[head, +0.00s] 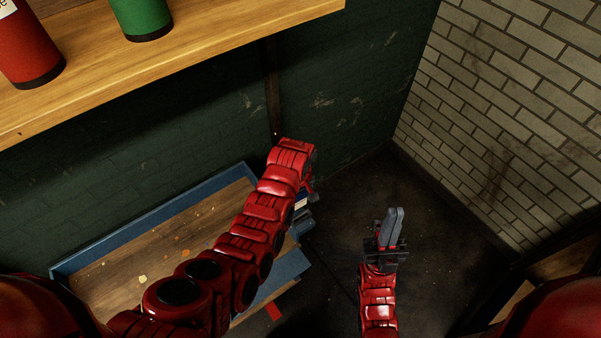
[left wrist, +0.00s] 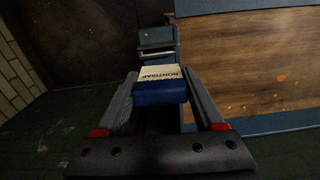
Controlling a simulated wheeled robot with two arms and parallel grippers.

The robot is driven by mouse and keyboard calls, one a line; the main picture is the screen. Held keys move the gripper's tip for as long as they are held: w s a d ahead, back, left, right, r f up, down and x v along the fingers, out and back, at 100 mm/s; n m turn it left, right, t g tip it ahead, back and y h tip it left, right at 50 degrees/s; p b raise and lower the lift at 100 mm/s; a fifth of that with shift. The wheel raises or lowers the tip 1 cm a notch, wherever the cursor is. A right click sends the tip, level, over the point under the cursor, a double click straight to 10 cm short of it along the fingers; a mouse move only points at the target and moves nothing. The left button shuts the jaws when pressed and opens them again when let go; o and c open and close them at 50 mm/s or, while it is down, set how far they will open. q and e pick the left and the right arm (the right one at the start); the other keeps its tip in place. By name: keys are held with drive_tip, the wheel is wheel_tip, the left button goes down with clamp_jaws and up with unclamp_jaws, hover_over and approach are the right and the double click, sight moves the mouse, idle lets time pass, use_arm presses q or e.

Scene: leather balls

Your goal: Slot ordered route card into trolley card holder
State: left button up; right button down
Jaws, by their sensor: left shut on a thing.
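My left gripper (head: 308,192) is shut on the route card (left wrist: 160,90), holding it beside the trolley's right end. In the left wrist view the card has a blue near part and a cream far part with dark lettering. In the head view only a small pale bit of the card (head: 301,203) shows past my arm. The trolley (head: 150,223) has a blue rim and a wooden deck. A blue-grey holder (left wrist: 157,40) on its corner lies just beyond the card; I cannot tell whether they touch. My right gripper (head: 392,232) looks shut and empty, above the floor.
A wooden shelf (head: 220,32) crosses the upper left, with a red canister (head: 30,50) and a green one (head: 143,15). A brick wall (head: 510,110) stands at the right, a dark green wall behind. The dark floor (head: 345,215) between the grippers looks clear.

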sight(302, 212)
use_arm(q)
drive_tip(key=shift+w+d+r+n, duration=0.15)
drive_tip(key=shift+d+r+n, duration=0.05)
drive_tip(key=shift+r+n, duration=0.1)
drive_tip(key=shift+f, duration=0.1)
drive_tip(key=shift+s+d+f+b, duration=0.1)
drive_tip(key=shift+s+f+b, duration=0.1)
drive_tip(key=shift+f+b, duration=1.35)
drive_tip(key=shift+f, duration=1.25)
drive_tip(key=shift+s, duration=0.1)
drive_tip(key=shift+f+b, duration=0.75)
drive_tip(key=shift+b, duration=0.3)
drive_tip(key=shift+f+b, duration=0.9)
drive_tip(key=shift+b, duration=0.25)
idle(0.3)
